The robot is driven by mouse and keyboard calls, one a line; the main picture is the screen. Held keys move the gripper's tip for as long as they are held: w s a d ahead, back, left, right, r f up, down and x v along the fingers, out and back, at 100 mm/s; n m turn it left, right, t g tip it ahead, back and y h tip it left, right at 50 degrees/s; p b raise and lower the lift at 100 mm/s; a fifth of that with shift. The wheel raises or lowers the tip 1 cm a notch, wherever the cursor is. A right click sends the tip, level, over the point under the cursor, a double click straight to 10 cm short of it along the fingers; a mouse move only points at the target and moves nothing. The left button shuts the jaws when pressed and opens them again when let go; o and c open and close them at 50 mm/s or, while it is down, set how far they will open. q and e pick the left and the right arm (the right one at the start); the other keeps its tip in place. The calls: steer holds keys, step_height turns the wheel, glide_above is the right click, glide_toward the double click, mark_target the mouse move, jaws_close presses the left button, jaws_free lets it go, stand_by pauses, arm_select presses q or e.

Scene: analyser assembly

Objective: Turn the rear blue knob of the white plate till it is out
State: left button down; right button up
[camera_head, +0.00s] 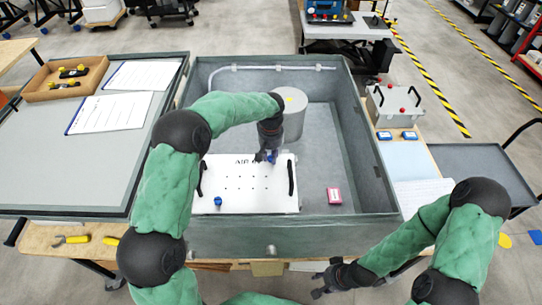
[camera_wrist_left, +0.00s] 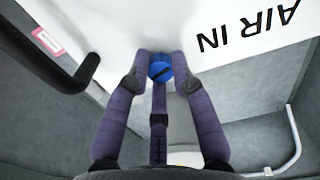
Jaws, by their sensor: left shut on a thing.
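The white plate (camera_head: 238,203) lies inside the grey open box, with "AIR IN" lettering at its rear edge and a black handle at each side. The rear blue knob (camera_head: 271,157) is at the plate's back edge. In the left wrist view the rear knob (camera_wrist_left: 160,67) sits between the fingertips of my left gripper (camera_wrist_left: 160,78), which is shut on it. In the head view my left gripper (camera_head: 267,155) partly hides this knob. A front blue knob (camera_head: 218,201) stands near the plate's front left corner. My right gripper (camera_head: 323,286) is away from the plate, in front of the box; its finger opening is unclear.
The grey box (camera_head: 360,135) has raised walls around the plate. A grey cylinder (camera_head: 291,115) stands behind the plate. A red and white small box (camera_head: 334,196) lies on the floor of the box at right. A wooden tray (camera_head: 65,77) and papers lie on the left table.

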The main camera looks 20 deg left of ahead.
arm_select(q)
steer(key=n, duration=0.5)
steer(key=shift+s+d+f+n+b, duration=0.1)
steer(key=shift+s+f+n+b, duration=0.1)
steer(key=shift+f+n+b, duration=0.15)
steer(key=n, duration=0.6)
steer(key=shift+b, duration=0.4)
steer(key=n, duration=0.5)
steer(key=shift+n+b, duration=0.35)
steer(key=n+b, duration=0.1)
steer(key=n, duration=0.4)
steer(key=shift+f, duration=0.1)
steer(key=shift+f+n+b, duration=0.1)
steer(key=shift+n+b, duration=0.7)
steer(key=shift+n, duration=0.3)
steer(key=n+b, duration=0.2)
steer(key=b, duration=0.3)
steer(key=shift+b, duration=0.4)
steer(key=shift+n+b, duration=0.6)
steer(key=shift+b, duration=0.6)
steer(key=shift+w+r, duration=0.1)
steer(key=shift+r, duration=0.15)
